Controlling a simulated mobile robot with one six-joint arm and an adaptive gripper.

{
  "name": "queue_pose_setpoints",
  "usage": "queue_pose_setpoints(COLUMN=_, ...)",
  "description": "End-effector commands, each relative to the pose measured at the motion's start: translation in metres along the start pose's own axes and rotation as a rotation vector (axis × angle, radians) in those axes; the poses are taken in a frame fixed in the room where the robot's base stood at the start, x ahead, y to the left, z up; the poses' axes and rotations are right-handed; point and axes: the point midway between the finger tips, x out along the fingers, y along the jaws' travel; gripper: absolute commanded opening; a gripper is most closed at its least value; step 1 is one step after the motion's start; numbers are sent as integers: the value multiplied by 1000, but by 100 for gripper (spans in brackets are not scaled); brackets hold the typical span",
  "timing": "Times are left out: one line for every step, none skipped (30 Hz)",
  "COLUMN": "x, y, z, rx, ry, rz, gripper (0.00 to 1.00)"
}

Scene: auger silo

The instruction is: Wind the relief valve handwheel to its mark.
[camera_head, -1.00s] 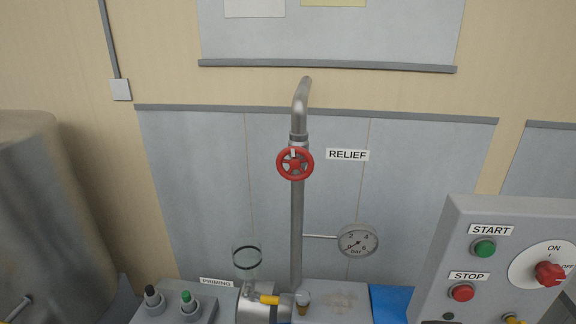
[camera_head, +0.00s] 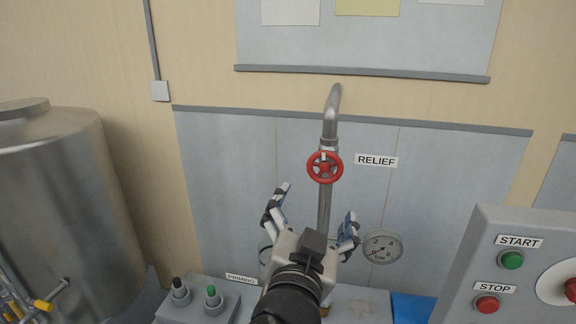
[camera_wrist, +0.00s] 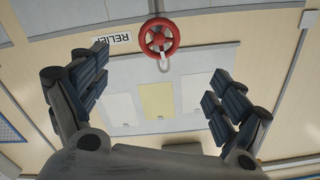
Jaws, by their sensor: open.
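The red relief valve handwheel (camera_head: 325,167) is mounted on a vertical grey pipe (camera_head: 331,118) against the wall panel, left of the RELIEF label (camera_head: 376,161). A small white mark shows near the top of the wheel in the head view. My gripper (camera_head: 316,207) is open and empty, below and in front of the handwheel, apart from it. In the wrist view, the handwheel (camera_wrist: 159,38) appears at the top, beyond the spread fingers (camera_wrist: 155,85). A white mark or tab shows at its lower edge there.
A pressure gauge (camera_head: 382,247) sits right of the pipe, close to my right finger. A control box (camera_head: 520,225) with START and STOP buttons stands at the right. A steel tank (camera_head: 62,195) stands at the left.

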Motion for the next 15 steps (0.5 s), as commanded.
queue_pose_setpoints(x=3, y=0, z=-2, rx=-3, ry=2, rz=5, gripper=89)
queue_pose_setpoints(x=6, y=0, z=-2, rx=-3, ry=3, rz=6, gripper=89)
queue_pose_setpoints(x=11, y=0, z=-3, rx=-4, ry=4, rz=7, gripper=89)
queue_pose_setpoints(x=15, y=0, z=-4, rx=-4, ry=3, rz=7, gripper=89)
queue_pose_setpoints(x=20, y=0, z=-4, rx=-5, ry=2, rz=8, gripper=89)
queue_pose_setpoints(x=26, y=1, z=-4, rx=-5, ry=0, rz=8, gripper=89)
queue_pose_setpoints(x=31, y=1, z=-4, rx=-5, ry=-2, rz=9, gripper=89)
queue_pose_setpoints(x=32, y=0, z=-5, rx=-7, ry=-1, rz=7, gripper=89)
queue_pose_setpoints(x=36, y=-1, z=-6, rx=-7, ry=1, rz=7, gripper=89)
queue_pose_setpoints(x=38, y=-1, z=-6, rx=-8, ry=2, rz=8, gripper=89)
queue_pose_setpoints(x=40, y=-2, z=-6, rx=-7, ry=2, rz=8, gripper=89)
queue_pose_setpoints(x=44, y=-2, z=-6, rx=-7, ry=2, rz=7, gripper=89)
queue_pose_setpoints(x=46, y=-1, z=-6, rx=-8, ry=2, rz=8, gripper=89)
queue_pose_setpoints(x=48, y=-1, z=-6, rx=-7, ry=2, rz=7, gripper=89)
queue_pose_setpoints(x=51, y=-1, z=-6, rx=-6, ry=0, rz=7, gripper=89)
